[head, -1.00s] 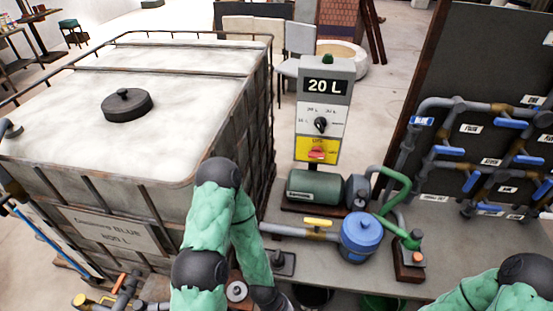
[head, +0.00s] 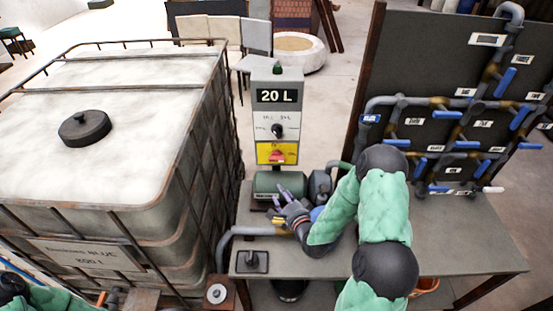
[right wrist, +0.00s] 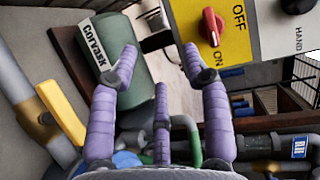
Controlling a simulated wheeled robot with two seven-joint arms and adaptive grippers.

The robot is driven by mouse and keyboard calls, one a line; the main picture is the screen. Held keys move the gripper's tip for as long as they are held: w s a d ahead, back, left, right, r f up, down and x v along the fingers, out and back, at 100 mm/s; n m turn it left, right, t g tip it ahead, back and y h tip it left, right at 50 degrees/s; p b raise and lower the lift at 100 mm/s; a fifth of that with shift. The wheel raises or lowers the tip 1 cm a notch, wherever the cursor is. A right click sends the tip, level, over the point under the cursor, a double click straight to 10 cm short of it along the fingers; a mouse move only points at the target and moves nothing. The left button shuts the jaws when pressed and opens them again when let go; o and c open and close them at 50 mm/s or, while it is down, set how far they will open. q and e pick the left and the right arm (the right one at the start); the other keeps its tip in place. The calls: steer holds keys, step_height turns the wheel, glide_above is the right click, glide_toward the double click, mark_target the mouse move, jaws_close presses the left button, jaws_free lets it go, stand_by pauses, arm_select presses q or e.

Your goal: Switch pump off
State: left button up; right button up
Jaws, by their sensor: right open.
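The pump's control box (head: 277,112) stands on a post behind the bench, with a "20 L" display and a green lamp on top. Its red switch knob (head: 277,156) sits on a yellow plate; it also shows in the right wrist view (right wrist: 212,27), beside the words OFF and ON. The green pump motor (head: 268,184) lies below the box. My right gripper (head: 281,193) is open and empty, in front of the motor and below the knob, apart from the knob. In the right wrist view its fingers (right wrist: 160,62) are spread. My left gripper is not in view.
A large caged white tank (head: 120,125) with a black lid fills the left. A pipe board (head: 430,75) with several blue-handled valves stands at the right. A yellow valve handle (right wrist: 62,112) is close to the gripper. The bench top (head: 470,250) is clear at the right.

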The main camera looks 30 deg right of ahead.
mark_target(277, 157)
step_height(277, 157, up, 5)
steer(key=d+m+t, duration=0.2)
steer(key=d, duration=0.1)
steer(key=shift+h, duration=0.4)
steer(key=w, duration=0.3)
steer(key=w+d, duration=0.1)
steer(key=w, duration=0.6)
steer(key=shift+w+d+f, duration=0.15)
steer(key=shift+d+f, duration=0.05)
steer(key=shift+d, duration=0.05)
jaws_close()
